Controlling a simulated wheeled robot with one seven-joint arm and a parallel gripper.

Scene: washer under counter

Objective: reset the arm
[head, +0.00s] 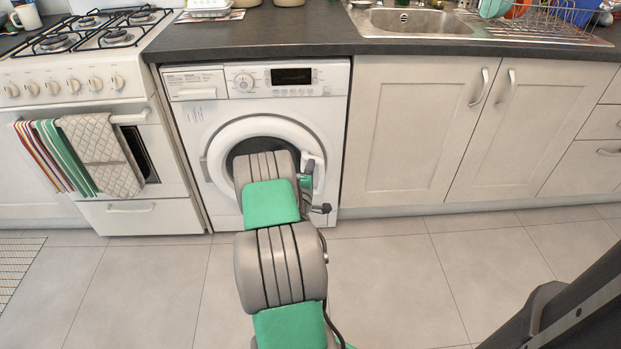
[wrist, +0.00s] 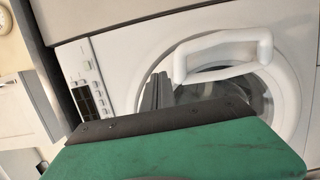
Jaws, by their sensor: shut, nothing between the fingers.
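My arm reaches toward the washer (head: 215,110) under the counter. In the wrist view my gripper (wrist: 157,90) is shut and empty, its fingers in front of the washer's round door. The white door handle (wrist: 225,50) lies just right of the fingertips in that view; I cannot tell whether they touch. The door (head: 222,150) looks closed in the head view, with my arm hiding much of its glass. In the head view my gripper is mostly hidden behind my arm.
A white stove (head: 80,75) with towels (head: 100,155) on its oven handle stands at the left. Closed cupboards (head: 415,130) are at the right, under the dark counter (head: 270,32) with a sink (head: 415,20). The tiled floor (head: 400,275) in front is mostly clear.

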